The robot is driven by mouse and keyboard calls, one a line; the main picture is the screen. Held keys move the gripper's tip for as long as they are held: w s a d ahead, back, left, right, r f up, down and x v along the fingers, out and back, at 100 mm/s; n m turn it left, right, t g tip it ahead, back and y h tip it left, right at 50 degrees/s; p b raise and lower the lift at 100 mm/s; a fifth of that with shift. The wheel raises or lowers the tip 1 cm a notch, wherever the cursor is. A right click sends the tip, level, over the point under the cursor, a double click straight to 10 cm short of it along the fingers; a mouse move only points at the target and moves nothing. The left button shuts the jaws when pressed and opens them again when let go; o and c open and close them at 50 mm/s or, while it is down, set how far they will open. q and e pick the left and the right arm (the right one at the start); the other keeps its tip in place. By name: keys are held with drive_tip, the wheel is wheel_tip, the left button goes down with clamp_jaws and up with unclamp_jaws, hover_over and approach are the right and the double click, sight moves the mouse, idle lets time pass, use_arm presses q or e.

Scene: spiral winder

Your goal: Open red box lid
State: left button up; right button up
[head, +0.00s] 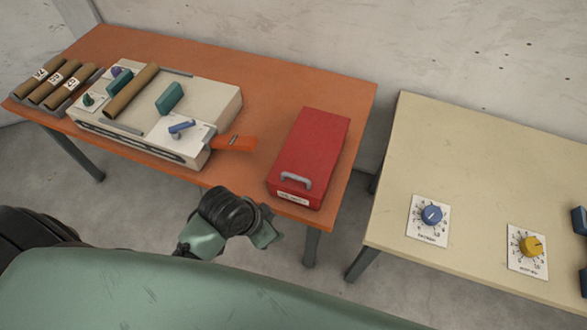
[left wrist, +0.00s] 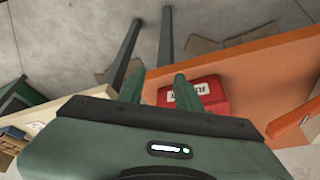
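The red box (head: 312,150) lies near the right end of the orange table. Its lid looks shut, with a grey handle (head: 296,181) on the near end and a white label below it. My left gripper (head: 268,226) is in front of the table's near edge, left of and nearer than the box, not touching it. In the left wrist view its two fingers (left wrist: 158,84) stand apart with nothing between them. The red box (left wrist: 222,94) shows there behind the right-hand finger, partly hidden, with its label visible. My right gripper is not in view.
On the orange table (head: 290,85), a cream machine (head: 215,98) with an orange tab (head: 234,143) stands left of the box. Brown tubes (head: 55,83) lie at far left. A beige table (head: 470,160) with blue (head: 431,214) and yellow (head: 530,246) dials stands right, across a gap.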

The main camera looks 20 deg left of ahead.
use_arm(q)
drive_tip(key=w+d+r+m+h, duration=0.2)
drive_tip(key=w+r+m, duration=0.1)
drive_tip(key=w+m, duration=0.3)
drive_tip(key=m+g, duration=0.2)
drive_tip(key=m, duration=0.4)
approach(296, 177)
drive_tip(key=p+x, duration=0.2)
drive_tip(key=x, duration=0.5)
drive_tip(key=shift+d, duration=0.1)
drive_tip(key=shift+d+f, duration=0.15)
drive_tip(key=shift+f, duration=0.3)
clamp_jaws()
